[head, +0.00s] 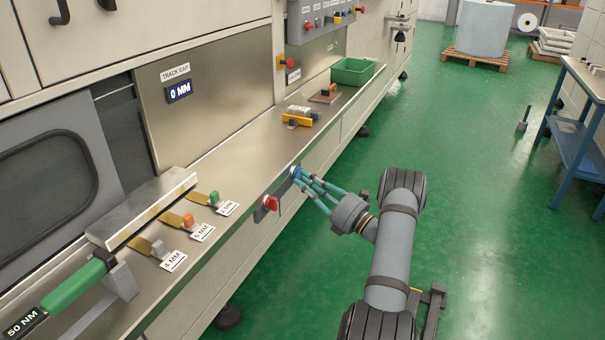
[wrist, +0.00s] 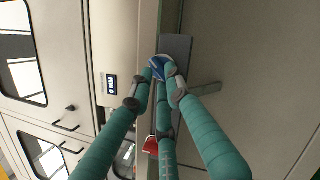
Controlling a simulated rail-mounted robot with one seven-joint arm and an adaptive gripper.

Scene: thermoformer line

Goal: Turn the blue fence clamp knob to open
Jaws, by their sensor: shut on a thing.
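The blue knob (head: 295,172) is on a dark plate on the front face of the machine's ledge. In the wrist view the blue knob (wrist: 158,68) shows between the fingertips, partly hidden by them. My gripper (head: 301,178) has its teal fingers closed around the knob. In the wrist view my gripper (wrist: 163,78) has fingers on both sides of the knob and one below it. A red knob (head: 271,203) is on the same plate, to the left. It also shows in the wrist view (wrist: 151,145), behind the fingers.
The ledge holds green, orange and grey tabbed gauges (head: 188,221) with labels, a metal bar (head: 143,208), a green-handled tool (head: 75,287) and a green bin (head: 352,72). The display (head: 179,92) reads 0 MM.

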